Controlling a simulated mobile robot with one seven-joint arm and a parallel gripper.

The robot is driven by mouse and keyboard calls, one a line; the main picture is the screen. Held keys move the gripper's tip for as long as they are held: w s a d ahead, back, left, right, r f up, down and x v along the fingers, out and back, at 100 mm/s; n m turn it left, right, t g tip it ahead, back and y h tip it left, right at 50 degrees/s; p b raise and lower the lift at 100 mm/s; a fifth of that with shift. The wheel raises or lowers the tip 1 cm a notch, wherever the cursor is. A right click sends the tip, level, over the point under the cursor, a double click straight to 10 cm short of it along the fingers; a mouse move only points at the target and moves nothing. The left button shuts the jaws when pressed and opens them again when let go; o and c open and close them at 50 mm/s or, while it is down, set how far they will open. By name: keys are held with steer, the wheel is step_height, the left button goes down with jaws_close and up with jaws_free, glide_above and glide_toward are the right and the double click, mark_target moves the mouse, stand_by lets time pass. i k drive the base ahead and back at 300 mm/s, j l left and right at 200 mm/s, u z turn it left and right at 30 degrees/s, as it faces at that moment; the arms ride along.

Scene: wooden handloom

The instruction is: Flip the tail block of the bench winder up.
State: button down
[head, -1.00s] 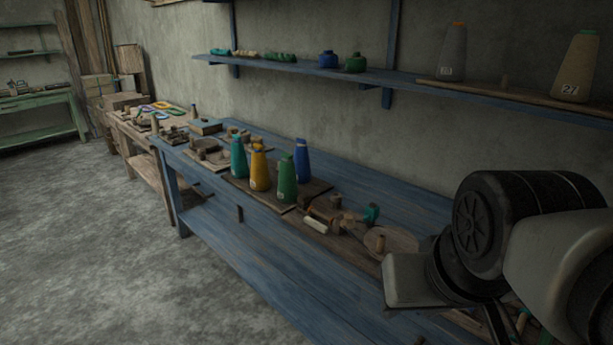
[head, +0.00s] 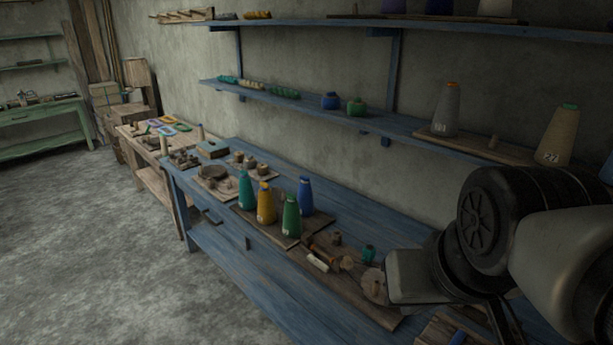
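The bench winder (head: 362,299) appears to be the low wooden board with small parts on the blue bench, left of my arm. It carries a pale cylinder (head: 317,262), a small teal piece (head: 368,254) and a round wooden disc (head: 373,285). A small upright wooden piece (head: 336,239) stands near its back edge. I cannot tell which part is the tail block or whether it is up or down. My arm fills the lower right and its grey link overlaps the winder's right end in the picture. I cannot make out my gripper's fingers.
The blue bench (head: 262,287) has bare planks in front of the winder. Yellow (head: 266,205), green (head: 291,218), teal and blue cones stand left of the winder. A blue wall shelf (head: 298,101) runs above, with a grey cone (head: 445,112) on it. Floor at left is clear.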

mark_target(308, 239)
steer(key=i+j, duration=0.5)
steer(key=j, duration=0.2)
steer(key=i+j+u, duration=0.1)
steer(key=i+j, duration=0.45)
steer(key=j, duration=0.15)
steer(key=i+j, duration=0.5)
steer(key=j, duration=0.15)
steer(key=u, duration=0.05)
